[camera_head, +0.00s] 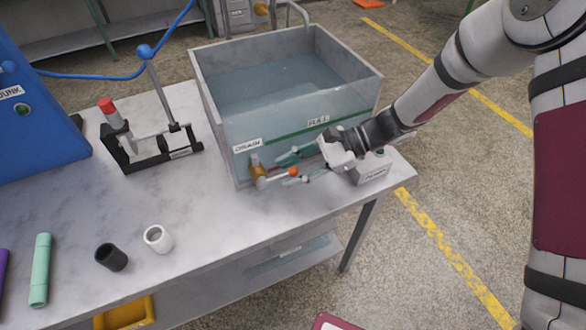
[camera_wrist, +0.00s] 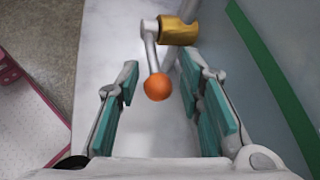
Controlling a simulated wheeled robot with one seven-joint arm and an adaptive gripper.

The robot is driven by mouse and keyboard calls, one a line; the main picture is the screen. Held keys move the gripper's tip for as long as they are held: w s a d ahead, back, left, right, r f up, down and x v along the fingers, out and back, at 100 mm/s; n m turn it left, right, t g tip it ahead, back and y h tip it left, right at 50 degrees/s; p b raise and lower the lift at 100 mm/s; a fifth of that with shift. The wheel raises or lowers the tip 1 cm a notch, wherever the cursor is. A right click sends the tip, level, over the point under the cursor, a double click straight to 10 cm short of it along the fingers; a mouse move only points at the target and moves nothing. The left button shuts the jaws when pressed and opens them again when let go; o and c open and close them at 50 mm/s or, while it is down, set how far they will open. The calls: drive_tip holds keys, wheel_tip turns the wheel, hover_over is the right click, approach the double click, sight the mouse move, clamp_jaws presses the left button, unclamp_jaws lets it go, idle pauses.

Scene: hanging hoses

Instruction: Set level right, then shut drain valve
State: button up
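A clear-walled tank (camera_head: 285,48) holding water stands on the grey table. A green line (camera_head: 290,135) labelled FULL (camera_head: 317,121) runs across its front; I cannot tell exactly how the water stands against it. Below the DRAIN label (camera_head: 247,145) is a brass drain valve (camera_head: 257,168), also in the wrist view (camera_wrist: 180,30). Its grey lever ends in an orange knob (camera_wrist: 158,87) pointing toward my gripper. My gripper (camera_head: 287,165) is open, its teal fingers on either side of the knob, with gaps visible on both sides in the wrist view.
A small box with a green button (camera_head: 379,153) stands by the tank's right front corner, partly behind my gripper. A black stand (camera_head: 155,150) with a blue-knobbed lever is to the left.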

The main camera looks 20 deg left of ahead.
idle(0.3)
drive_tip(key=v, duration=1.2)
drive_tip(key=s+d+r+n+t+h, duration=0.3)
drive_tip(key=s+d+r, duration=0.2)
drive_tip(key=d+r, duration=0.25)
drive_tip(key=s+d+r+n+t+h, duration=0.2)
drive_tip(key=s+d+r+h, duration=0.15)
drive_tip(key=d+r, duration=0.4)
drive_tip(key=s+d+r+n+t+h, duration=0.2)
drive_tip(key=s+d+t, duration=0.1)
drive_tip(key=s+d, duration=0.3)
drive_tip(key=s+d+r+n+t+h+p, duration=0.1)
drive_tip(key=s+d+r+t+h, duration=0.1)
drive_tip(key=s+d, duration=0.4)
drive_tip(key=shift+s+d+r+n+t, duration=0.3)
drive_tip(key=shift+d+n+t, duration=0.15)
drive_tip(key=shift+d, duration=0.55)
